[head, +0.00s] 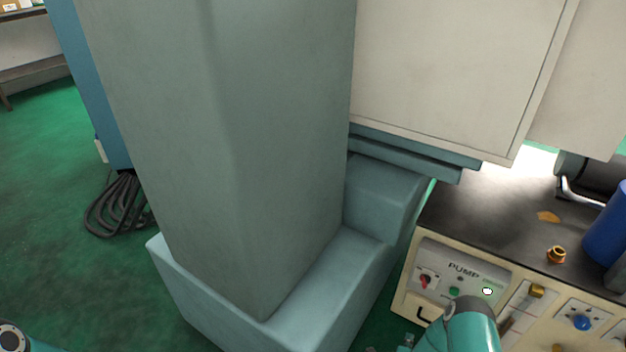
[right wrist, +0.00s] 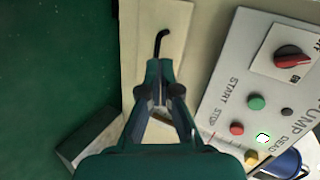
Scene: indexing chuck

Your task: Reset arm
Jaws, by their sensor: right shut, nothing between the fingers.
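My right arm (head: 470,325) comes up from the bottom edge in the head view, in front of the pump panel. In the right wrist view my right gripper (right wrist: 160,72) has its fingers together with nothing between them. The fingertips point at a black hooked handle (right wrist: 160,40) on a cream cabinet front; contact cannot be told. The pump panel (head: 460,270) has a red switch, a green button and a white-lit lamp; it also shows in the right wrist view (right wrist: 232,75). Only a piece of my left arm (head: 14,337) shows at the lower left; its gripper is out of frame.
A large grey-green machine column (head: 230,150) and its base fill the middle. A dark bench top (head: 480,215) holds a brass fitting (head: 556,254) and a blue cylinder (head: 606,230). A coiled black cable (head: 118,205) lies on green floor, open at left.

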